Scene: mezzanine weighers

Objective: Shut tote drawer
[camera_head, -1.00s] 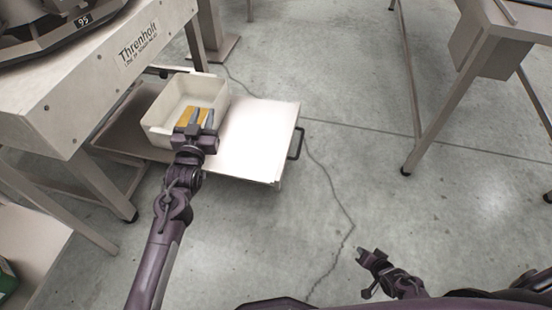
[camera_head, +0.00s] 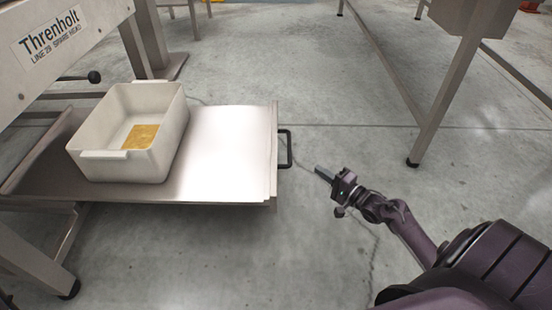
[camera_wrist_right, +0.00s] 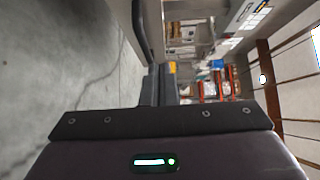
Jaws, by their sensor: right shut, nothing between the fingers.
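The tote drawer (camera_head: 229,150) is a flat pale metal tray, pulled out from under the Threnholt machine. A dark bar handle (camera_head: 286,149) stands on its right end. A cream tote (camera_head: 118,163) sits on the drawer with a yellow-brown piece (camera_head: 140,137) on its floor. My right gripper (camera_head: 325,173) is shut and empty, a little right of the handle and apart from it in the head view. In the right wrist view its fingers (camera_wrist_right: 160,84) are together, with a dark bar just beyond them at the top. My left gripper is not in view.
A table leg (camera_head: 436,115) stands at the right. The floor (camera_head: 320,250) in front of the drawer is clear.

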